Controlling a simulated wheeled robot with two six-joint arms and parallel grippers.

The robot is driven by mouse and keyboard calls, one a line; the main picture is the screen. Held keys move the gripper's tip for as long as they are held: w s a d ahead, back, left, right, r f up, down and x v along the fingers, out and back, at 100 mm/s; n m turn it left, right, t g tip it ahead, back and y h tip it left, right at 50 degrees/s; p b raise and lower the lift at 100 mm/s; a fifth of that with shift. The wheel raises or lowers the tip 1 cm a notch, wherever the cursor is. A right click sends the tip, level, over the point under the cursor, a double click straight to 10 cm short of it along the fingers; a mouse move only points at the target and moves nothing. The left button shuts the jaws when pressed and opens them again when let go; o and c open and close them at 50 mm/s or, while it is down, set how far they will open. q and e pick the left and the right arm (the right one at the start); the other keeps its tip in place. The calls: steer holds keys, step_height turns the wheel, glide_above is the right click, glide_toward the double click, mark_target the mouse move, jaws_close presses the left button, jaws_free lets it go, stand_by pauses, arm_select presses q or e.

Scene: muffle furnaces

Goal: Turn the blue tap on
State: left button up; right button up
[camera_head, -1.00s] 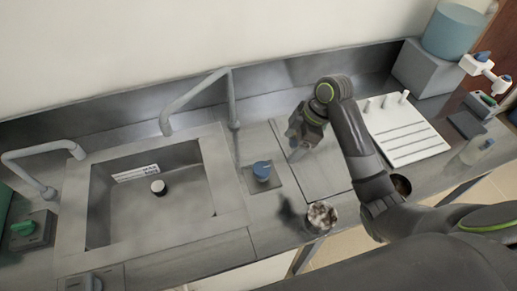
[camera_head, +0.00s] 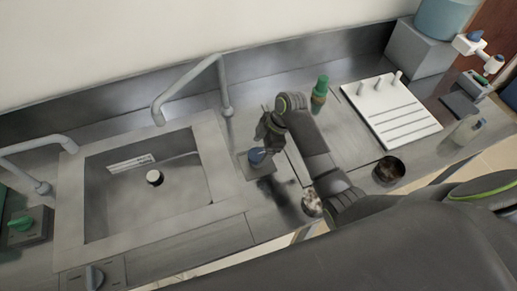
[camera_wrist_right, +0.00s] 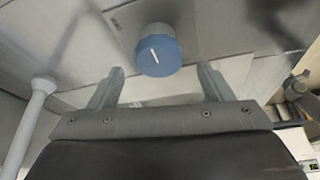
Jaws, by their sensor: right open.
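The blue tap (camera_head: 257,155) is a round knob on a small grey plate to the right of the sink. In the right wrist view the blue tap (camera_wrist_right: 158,56) shows its top with a white line, just beyond the fingertips and between them. My right gripper (camera_head: 266,143) is over the knob, close to it, with its jaws partly hidden in the head view. In the right wrist view the right gripper (camera_wrist_right: 161,84) is open and empty, with one finger on each side of the knob. My left gripper is not in view.
The sink (camera_head: 150,185) lies left of the knob, with a tall grey faucet (camera_head: 190,85) behind it. A green knob (camera_head: 22,223) is at far left. A green bottle (camera_head: 320,92), a white rack (camera_head: 390,110) and a dark bowl (camera_head: 388,170) stand to the right.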

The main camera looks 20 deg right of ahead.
mark_target(257, 156)
steer(key=shift+x, duration=1.35)
steer(key=c, duration=1)
